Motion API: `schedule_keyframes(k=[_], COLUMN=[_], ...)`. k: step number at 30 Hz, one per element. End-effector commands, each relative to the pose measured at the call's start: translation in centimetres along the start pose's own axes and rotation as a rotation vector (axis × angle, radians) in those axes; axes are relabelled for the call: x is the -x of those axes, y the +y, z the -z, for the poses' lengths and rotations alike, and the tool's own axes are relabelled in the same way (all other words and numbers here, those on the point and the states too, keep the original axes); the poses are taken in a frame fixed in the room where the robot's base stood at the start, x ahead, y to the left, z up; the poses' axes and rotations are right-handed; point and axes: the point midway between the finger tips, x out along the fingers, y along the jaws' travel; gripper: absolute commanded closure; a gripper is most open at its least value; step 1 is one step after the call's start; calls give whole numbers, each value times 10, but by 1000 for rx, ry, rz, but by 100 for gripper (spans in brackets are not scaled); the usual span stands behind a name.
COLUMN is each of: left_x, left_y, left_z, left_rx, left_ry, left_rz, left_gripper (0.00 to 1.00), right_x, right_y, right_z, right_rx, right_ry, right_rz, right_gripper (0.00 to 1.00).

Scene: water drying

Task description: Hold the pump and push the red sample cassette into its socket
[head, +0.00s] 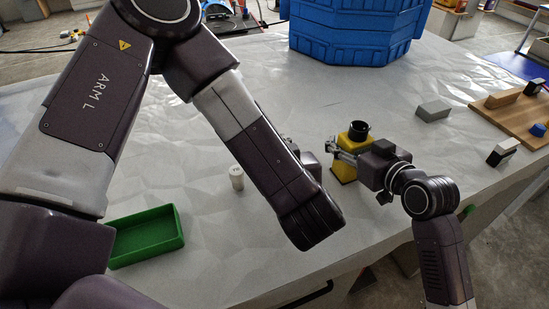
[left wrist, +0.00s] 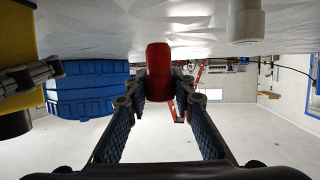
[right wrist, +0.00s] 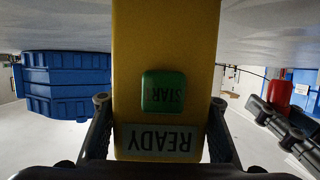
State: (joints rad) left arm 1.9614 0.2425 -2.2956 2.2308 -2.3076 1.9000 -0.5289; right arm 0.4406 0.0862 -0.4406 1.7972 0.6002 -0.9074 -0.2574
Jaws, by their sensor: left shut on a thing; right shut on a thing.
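The yellow pump (head: 347,171) stands on the table with a black round part (head: 358,129) on top. My right gripper (head: 333,149) is shut on it from the right. In the right wrist view the pump (right wrist: 165,50) fills the space between the fingers and shows a green button (right wrist: 163,92) and a READY label (right wrist: 158,141). My left gripper (left wrist: 158,99) is shut on the red sample cassette (left wrist: 158,62), apart from the pump. The cassette also shows in the right wrist view (right wrist: 279,93). In the head view my left arm hides it. I cannot make out the socket.
A white cylinder (head: 236,177) stands left of my left forearm. A green tray (head: 178,239) lies at the front left. A large blue container (head: 345,45) stands at the back. A grey block (head: 433,110) and a wooden board (head: 508,118) are at the right.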

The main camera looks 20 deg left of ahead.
Motion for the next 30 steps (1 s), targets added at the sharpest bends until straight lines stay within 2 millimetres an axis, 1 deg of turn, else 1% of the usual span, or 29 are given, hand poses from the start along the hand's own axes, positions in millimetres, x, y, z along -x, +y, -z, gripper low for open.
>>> schedule_keyframes(k=[1, 6, 9, 11, 14, 16, 17, 18, 20, 21, 24, 30], left_x=[3, 12, 15, 17, 26, 37, 43, 52, 66, 74, 89, 97], left_y=[0, 0, 2, 8, 30, 55, 68, 85, 110, 125, 150, 173], left_z=[11, 33, 37, 35, 24, 18, 18, 20, 32, 43, 70, 84], left_rx=[4, 2, -2, -8, -24, -43, -51, -65, -87, -102, -145, -244], left_ry=[3, 0, -2, -3, -5, -7, -5, -5, -3, -2, -5, -11], left_rz=[0, 0, -4, -16, -61, -116, -146, -190, -262, -311, -429, -702], left_gripper=[94, 94, 94, 94, 94, 94, 94, 94, 94, 94, 94, 94], right_x=[0, 0, 0, 0, 0, 0, 0, 0, 0, 0, 0, 0], right_y=[0, 0, 0, 0, 0, 0, 0, 0, 0, 0, 0, 0], right_z=[0, 0, 0, 0, 0, 1, 1, 1, 1, 1, 0, 0], right_rx=[0, 0, 0, 0, 0, 0, 0, 0, 0, 0, 0, 0], right_ry=[1, 1, 1, 1, 1, 1, 1, 1, 1, 1, 0, 1], right_rz=[0, 0, 0, 0, 0, 0, 0, 0, 0, 0, 0, 0], right_gripper=[90, 90, 90, 90, 90, 90, 90, 90, 90, 90, 90, 90])
